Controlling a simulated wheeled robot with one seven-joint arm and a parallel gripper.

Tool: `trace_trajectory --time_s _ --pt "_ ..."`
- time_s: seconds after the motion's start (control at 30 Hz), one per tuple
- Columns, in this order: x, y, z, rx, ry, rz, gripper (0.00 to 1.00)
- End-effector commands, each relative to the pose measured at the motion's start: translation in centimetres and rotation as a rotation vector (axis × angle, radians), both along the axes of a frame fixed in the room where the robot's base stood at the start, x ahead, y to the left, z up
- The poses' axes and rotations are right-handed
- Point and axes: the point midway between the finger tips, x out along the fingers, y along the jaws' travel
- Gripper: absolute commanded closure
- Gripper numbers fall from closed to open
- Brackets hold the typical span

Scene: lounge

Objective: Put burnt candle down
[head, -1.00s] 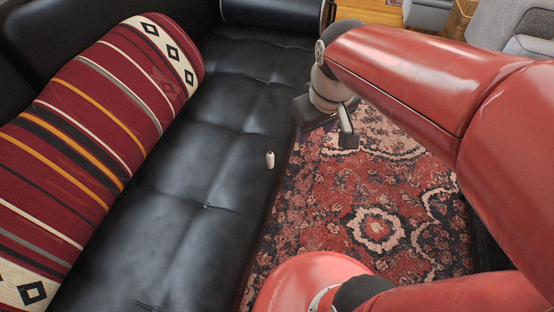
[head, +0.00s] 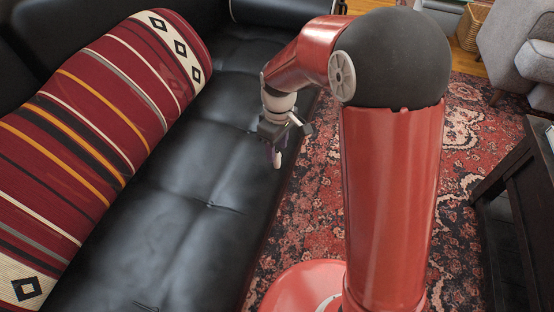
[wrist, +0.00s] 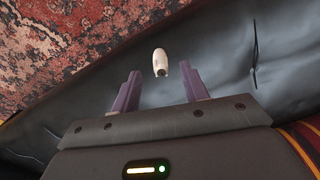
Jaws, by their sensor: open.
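The burnt candle (head: 277,161) is a small off-white cylinder on the black sofa seat (head: 190,185), near the seat's front edge. In the wrist view the candle (wrist: 160,62) shows between the lines of the two purple fingers, around and just beyond their tips. My gripper (head: 275,147) is open and points down right above the candle in the head view. The wrist view also shows my open gripper (wrist: 161,80), with clear gaps on both sides of the candle. I cannot tell whether a finger touches it.
A striped red bolster (head: 100,140) lies along the sofa's back. A patterned red rug (head: 305,215) covers the floor beside the sofa. A dark wooden table (head: 515,195) stands at the right, and a grey armchair (head: 515,50) at the back right. The seat around the candle is clear.

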Motion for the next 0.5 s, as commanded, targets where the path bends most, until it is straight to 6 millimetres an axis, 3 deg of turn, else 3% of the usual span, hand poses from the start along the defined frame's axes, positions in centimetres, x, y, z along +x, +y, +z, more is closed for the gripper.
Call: trace_trajectory --time_s 0.2,0.47,0.5 --pt "-0.3 0.0 -2.7 -0.002 0.001 -0.001 0.56" --pt "-0.3 0.0 -2.8 -0.001 -0.001 -0.002 0.56" --pt "-0.3 0.0 -2.8 -0.001 -0.001 -0.001 0.61"
